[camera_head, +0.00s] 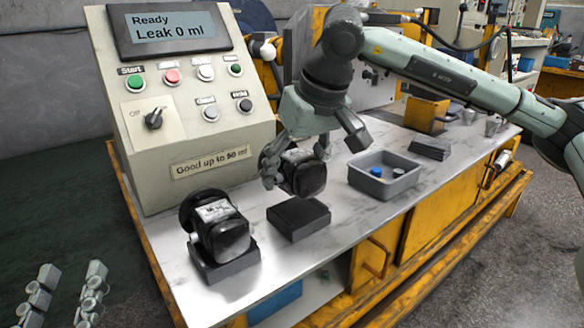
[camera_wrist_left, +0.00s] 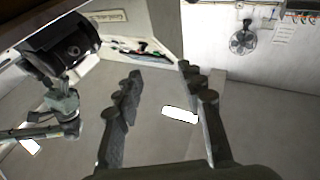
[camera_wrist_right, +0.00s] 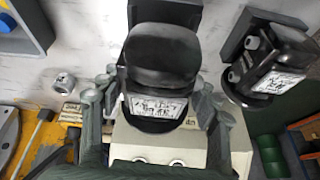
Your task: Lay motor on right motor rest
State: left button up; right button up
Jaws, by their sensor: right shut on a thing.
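My right gripper (camera_head: 295,165) is shut on a black motor (camera_head: 305,172) and holds it above the right motor rest (camera_head: 299,217), a flat dark block on the bench. The right wrist view shows this motor (camera_wrist_right: 160,65) between the fingers, its white label facing the camera. A second black motor (camera_head: 219,228) sits on the left motor rest (camera_head: 225,264). It also shows at the right of the right wrist view (camera_wrist_right: 270,60). My left gripper (camera_head: 65,295) is open and empty, away from the bench at lower left.
A control box (camera_head: 185,110) reading "Ready, Leak 0 ml" stands behind the rests. A grey bin (camera_head: 400,183) with blue caps and a dark stack of plates (camera_head: 431,148) are to the right. The metal bench top (camera_head: 345,225) is clear around the right rest.

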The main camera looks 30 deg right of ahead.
aim_at(293, 208)
jog(key=shift+f, duration=0.2)
jog(key=shift+f+b, duration=0.65)
jog(key=shift+b, duration=0.15)
jog(key=shift+f+b, duration=0.55)
jog(key=shift+f, duration=0.05)
pick_arm(q)
jog(key=s+a+r+t+h, duration=0.1)
jog(key=s+a+r+t, duration=0.1)
jog(key=s+r+t, duration=0.2)
jog(key=shift+r+t+h+b, duration=0.35)
jog(key=shift+r+t, duration=0.75)
jog(key=shift+r, duration=0.45)
pick_arm(e)
jog(key=shift+f, duration=0.35)
pick_arm(q)
jog(key=shift+s+a, duration=0.1)
jog(key=shift+s, duration=0.05)
jog(key=shift+f+b, duration=0.5)
jog(key=shift+b, duration=0.05)
pick_arm(e)
jog(key=shift+s+f, duration=0.25)
jog(key=shift+f, duration=0.3)
jog(key=o, duration=2)
jog(key=shift+c, duration=0.2)
